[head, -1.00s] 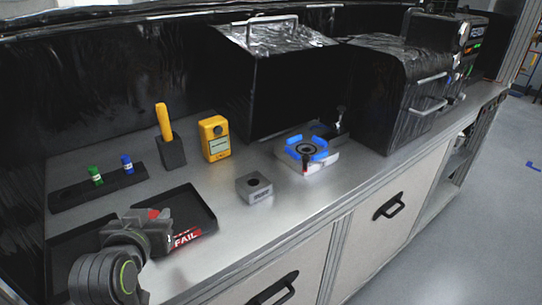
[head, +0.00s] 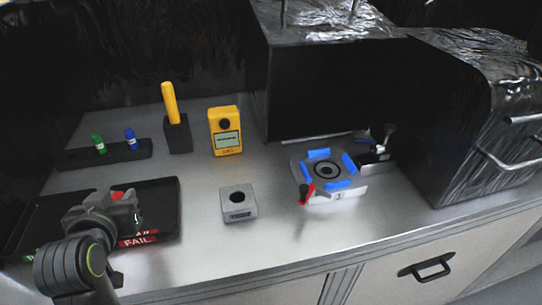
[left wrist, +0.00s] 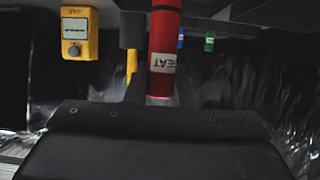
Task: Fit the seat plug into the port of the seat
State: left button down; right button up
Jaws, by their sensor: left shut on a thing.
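My left gripper (head: 122,205) is over the black trays at the left of the bench. It is shut on the red seat plug (left wrist: 163,55), whose white label reads SEAT in the left wrist view; in the head view only a small red part (head: 117,195) shows at the jaws. A grey square block (head: 238,213) with a round dark hole stands on the bench, right of the gripper. Farther right is a pale fixture (head: 347,193) with blue pads around a dark round ring and opening. I cannot read which one is labelled as the seat. My right gripper is not in view.
Behind stand a yellow meter (head: 225,140), a yellow-handled tool in a black block (head: 178,136), and a black rack (head: 75,160) with green and blue vials. Black-covered boxes (head: 460,130) bound the back and right. The bench between trays and grey block is clear.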

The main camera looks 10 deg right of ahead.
aim_at(325, 178)
jog(key=i+l, duration=0.1)
jog(key=l, duration=0.65)
jog(key=i+l+u, duration=0.1)
jog(key=l, duration=1.45)
